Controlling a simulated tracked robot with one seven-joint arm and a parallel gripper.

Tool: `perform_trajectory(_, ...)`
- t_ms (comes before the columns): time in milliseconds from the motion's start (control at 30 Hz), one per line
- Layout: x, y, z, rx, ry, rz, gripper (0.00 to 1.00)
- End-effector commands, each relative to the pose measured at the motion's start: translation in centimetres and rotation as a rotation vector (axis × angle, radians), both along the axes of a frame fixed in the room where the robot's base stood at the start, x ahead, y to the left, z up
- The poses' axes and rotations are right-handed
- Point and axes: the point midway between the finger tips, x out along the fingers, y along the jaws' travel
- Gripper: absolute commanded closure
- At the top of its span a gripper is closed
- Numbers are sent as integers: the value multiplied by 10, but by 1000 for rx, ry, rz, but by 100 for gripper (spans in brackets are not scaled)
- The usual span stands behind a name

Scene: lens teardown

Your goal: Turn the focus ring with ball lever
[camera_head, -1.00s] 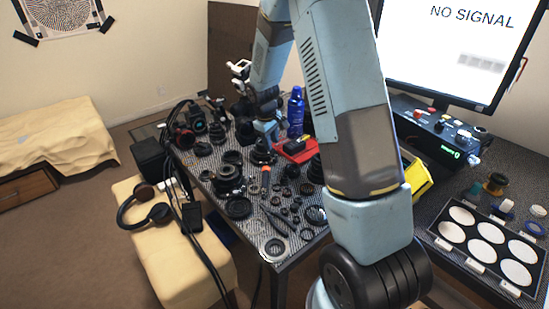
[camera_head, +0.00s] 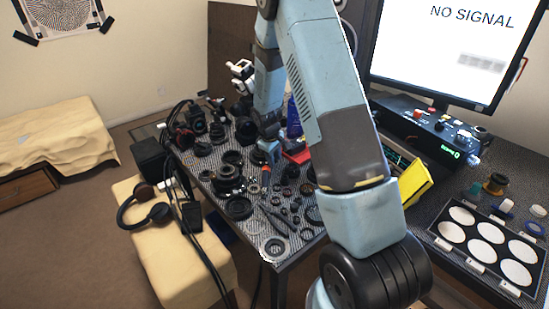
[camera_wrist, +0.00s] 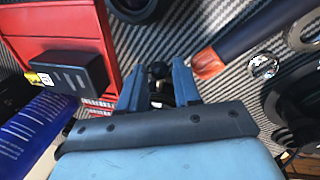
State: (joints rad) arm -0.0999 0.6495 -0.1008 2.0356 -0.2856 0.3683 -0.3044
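My gripper (camera_wrist: 158,76) points down over the workbench in the wrist view, its two blue fingers apart. A small black ball (camera_wrist: 157,71), which looks like the ball lever's end, shows in the gap between the fingertips; I cannot tell whether they touch it. What it is attached to is mostly hidden by the fingers. A dark ring (camera_wrist: 140,6) is cut off at the top edge; I cannot tell whether it is the focus ring. In the head view my gripper (camera_head: 269,152) is small, low over the bench among black lens parts, just left of the red tray.
The red tray (camera_wrist: 108,50) with a black box (camera_wrist: 70,72) lies left of my gripper. A blue can (camera_head: 293,122) stands close behind. An orange-tipped tool (camera_wrist: 208,64) lies right of the fingers. Lens rings (camera_head: 238,208) crowd the bench; a monitor (camera_head: 440,50) stands right.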

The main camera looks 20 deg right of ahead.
Motion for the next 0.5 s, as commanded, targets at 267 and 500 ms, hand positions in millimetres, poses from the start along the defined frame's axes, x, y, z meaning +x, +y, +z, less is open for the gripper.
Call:
perform_trajectory(267, 0, 0, 0, 0, 0, 0, 94)
perform_trajectory(500, 0, 0, 0, 0, 0, 0, 100)
